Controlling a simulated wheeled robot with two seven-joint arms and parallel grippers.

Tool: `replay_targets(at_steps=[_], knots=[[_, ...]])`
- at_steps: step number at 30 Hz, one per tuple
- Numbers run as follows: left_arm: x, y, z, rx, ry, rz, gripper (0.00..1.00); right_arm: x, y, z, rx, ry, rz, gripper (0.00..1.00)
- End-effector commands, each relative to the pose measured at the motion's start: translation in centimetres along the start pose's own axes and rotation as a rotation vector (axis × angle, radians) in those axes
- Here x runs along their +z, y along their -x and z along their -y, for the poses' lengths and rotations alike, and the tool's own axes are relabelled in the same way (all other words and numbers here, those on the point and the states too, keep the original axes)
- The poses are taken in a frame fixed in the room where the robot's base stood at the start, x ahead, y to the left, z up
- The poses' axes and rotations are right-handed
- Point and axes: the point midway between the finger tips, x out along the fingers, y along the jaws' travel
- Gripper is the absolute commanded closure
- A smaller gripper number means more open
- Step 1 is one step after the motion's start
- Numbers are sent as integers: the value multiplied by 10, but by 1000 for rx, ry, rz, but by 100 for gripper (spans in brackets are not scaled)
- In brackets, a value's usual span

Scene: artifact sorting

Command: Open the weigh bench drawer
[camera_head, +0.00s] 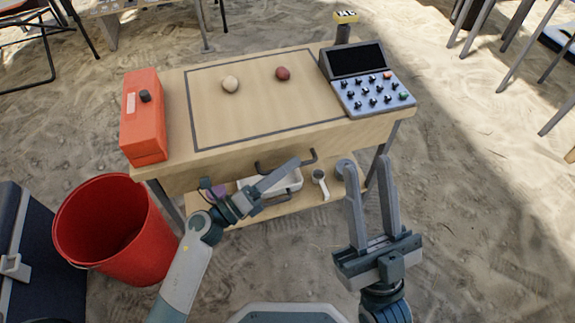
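The weigh bench (172,105) is a wooden table standing on sand, seen from its front. Its drawer front (222,173) lies under the near edge of the top and looks flush with the bench. A dark bar handle (312,158) sticks out of it, partly hidden by my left gripper (296,164). That gripper's fingers point up and right at the handle; I cannot tell whether they touch it, and their gap is seen too edge-on to judge. My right gripper (367,162) is open and empty, fingers upward, in front of the bench's right end.
A white tray (290,182) and a pale cup-like item (320,183) sit on the lower shelf. A red bucket (118,235) and dark cooler (40,255) stand left.

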Motion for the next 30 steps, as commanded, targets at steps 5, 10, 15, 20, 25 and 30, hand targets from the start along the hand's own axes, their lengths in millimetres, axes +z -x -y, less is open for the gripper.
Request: replay_targets(at_steps=[5, 10, 15, 20, 25, 30], knots=[[0, -2, 0, 0, 0, 0, 83, 0, 0, 0, 0, 0, 0, 69], [0, -2, 0, 0, 0, 0, 88, 0, 0, 0, 0, 0, -1, 69], [0, -2, 0, 0, 0, 0, 100, 0, 0, 0, 0, 1, -1, 69], [-1, -2, 0, 0, 0, -1, 100, 0, -1, 0, 0, 1, -2, 69], [-5, 0, 3, 1, 0, -2, 100, 0, -2, 0, -1, 2, 5, 69], [-16, 5, 11, 2, 2, -3, 100, 4, -2, 3, -1, -4, 41, 69]])
